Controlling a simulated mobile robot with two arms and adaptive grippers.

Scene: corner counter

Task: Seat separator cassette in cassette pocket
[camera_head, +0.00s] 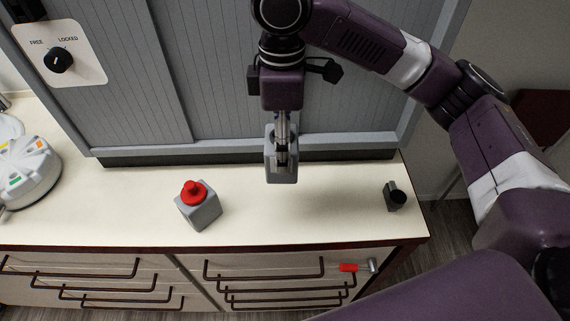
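My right gripper (283,158) comes down from the top, in front of the grey slatted cabinet wall. Its narrow fingers are closed on a grey box-like piece (272,171), which I take to be the separator cassette. The piece hangs upright and seems to be above the counter, near its back edge. The fingers cover part of its front face. No opening that I can clearly name as the cassette pocket shows. My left gripper is out of view.
A grey block with a red knob (203,212) stands on the cream counter (320,220). A small dark fitting (394,196) sits at the right end. A white round device (30,172) is at far left. A FREE/LOCKED dial (59,60) is on the wall. Drawer handles line the front.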

